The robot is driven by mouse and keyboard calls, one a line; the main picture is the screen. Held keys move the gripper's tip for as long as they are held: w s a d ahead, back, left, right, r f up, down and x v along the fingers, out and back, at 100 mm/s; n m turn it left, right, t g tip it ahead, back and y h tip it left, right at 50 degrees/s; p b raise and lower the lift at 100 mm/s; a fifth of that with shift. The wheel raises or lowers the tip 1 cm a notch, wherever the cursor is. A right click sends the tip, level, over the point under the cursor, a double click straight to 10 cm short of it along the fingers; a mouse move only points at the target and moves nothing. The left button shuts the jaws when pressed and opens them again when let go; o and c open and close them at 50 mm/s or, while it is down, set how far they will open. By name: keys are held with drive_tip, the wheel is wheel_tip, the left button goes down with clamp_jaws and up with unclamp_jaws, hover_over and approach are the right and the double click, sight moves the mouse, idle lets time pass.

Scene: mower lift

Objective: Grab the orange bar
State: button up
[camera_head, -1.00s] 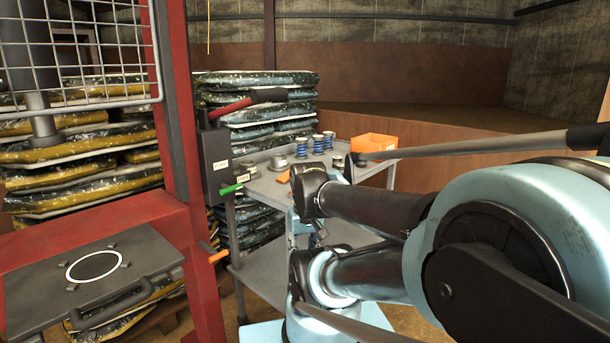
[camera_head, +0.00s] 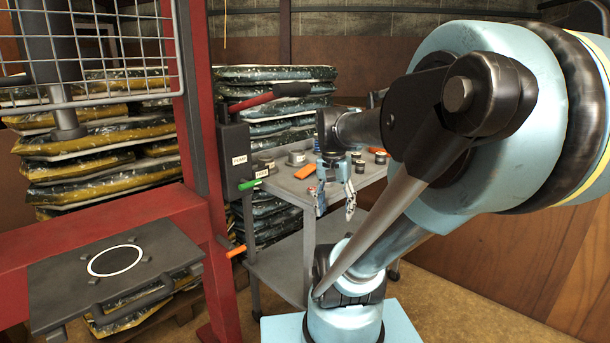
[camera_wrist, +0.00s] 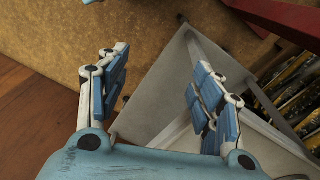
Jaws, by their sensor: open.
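Two orange pieces show in the head view, and I cannot tell which is the bar. An orange bar-like piece (camera_head: 305,171) lies on the grey cart top, left of my gripper. An orange handle (camera_head: 237,252) sticks out from the red press frame, lower and farther left. My gripper (camera_head: 335,202) points down in front of the cart, open and empty. In the wrist view its two blue-and-white fingers (camera_wrist: 160,78) are spread apart, with a grey surface below and between them. Neither orange piece shows in the wrist view.
The cart (camera_head: 282,262) has a lower shelf. Stacked bags (camera_head: 275,75) stand behind. Brown floor lies open at right.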

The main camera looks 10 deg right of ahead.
drive_tip(key=w+d+r+m, duration=0.1)
drive_tip(key=w+r+m, duration=0.2)
drive_tip(key=w+r, duration=0.25)
wheel_tip(320, 180, up, 12)
drive_tip(key=m, duration=0.1)
hover_over(305, 170)
drive_tip(key=shift+y, duration=0.4)
drive_tip(key=f, duration=1)
drive_tip(key=shift+w+f, duration=0.1)
drive_tip(key=shift+w, duration=0.1)
drive_tip(key=shift+s+d+f, duration=0.1)
drive_tip(key=shift+s+f, duration=0.05)
drive_tip(key=shift+f, duration=3.05)
drive_tip(key=shift+c, duration=0.6)
clamp_jaws()
